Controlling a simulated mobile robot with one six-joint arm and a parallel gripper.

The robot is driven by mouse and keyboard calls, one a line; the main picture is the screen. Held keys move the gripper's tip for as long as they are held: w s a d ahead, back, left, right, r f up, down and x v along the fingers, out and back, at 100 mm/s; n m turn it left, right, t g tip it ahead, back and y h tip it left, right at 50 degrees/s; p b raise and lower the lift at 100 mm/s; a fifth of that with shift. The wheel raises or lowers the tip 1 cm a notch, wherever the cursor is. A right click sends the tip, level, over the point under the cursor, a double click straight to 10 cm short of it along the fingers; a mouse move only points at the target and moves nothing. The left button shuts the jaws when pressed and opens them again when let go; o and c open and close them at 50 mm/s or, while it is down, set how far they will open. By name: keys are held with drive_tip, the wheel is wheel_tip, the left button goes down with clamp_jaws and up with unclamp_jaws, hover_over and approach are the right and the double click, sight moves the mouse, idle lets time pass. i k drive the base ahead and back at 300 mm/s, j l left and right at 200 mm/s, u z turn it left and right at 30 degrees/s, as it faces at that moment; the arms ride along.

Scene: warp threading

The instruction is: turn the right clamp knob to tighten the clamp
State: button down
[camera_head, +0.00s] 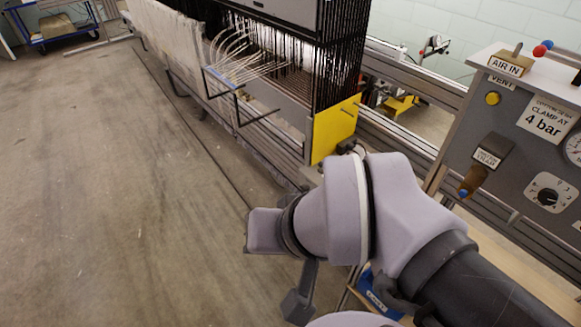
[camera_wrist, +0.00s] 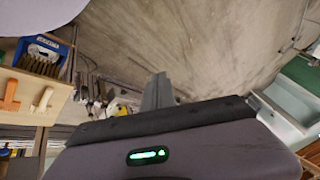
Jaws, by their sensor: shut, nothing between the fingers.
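The loom frame ends in a yellow plate (camera_head: 334,130) in the head view. A small dark knob-like part (camera_head: 345,146) sits at the plate's lower right, just above my arm; I cannot tell if it is the right clamp knob. My gripper (camera_wrist: 158,88) points away from the camera in the wrist view. Its fingers are together, with nothing held and open floor beyond them. It is not touching the loom. My arm covers the area below the yellow plate in the head view.
A grey control panel (camera_head: 468,134) with a round dial (camera_head: 548,193) and a "clamp at 4 bar" label (camera_head: 549,119) stands at right.

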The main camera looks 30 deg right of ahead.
sight(304, 188)
drive_tip(key=i+j+z, duration=1.05)
drive_tip(key=j, duration=0.3)
drive_tip(key=i+j+z, duration=0.15)
drive_tip(key=j+z, duration=0.15)
drive_tip(key=j, duration=0.15)
drive_tip(key=i+j+z, duration=0.1)
drive_tip(key=j+z, duration=0.15)
drive_tip(key=j, duration=0.25)
drive_tip(key=i+j+z, duration=0.1)
drive_tip(key=j+z, duration=0.15)
drive_tip(key=j, duration=0.25)
drive_tip(key=j+z, duration=0.25)
drive_tip(key=j, duration=0.25)
drive_tip(key=i+l, duration=0.15)
drive_tip(key=i, duration=0.35)
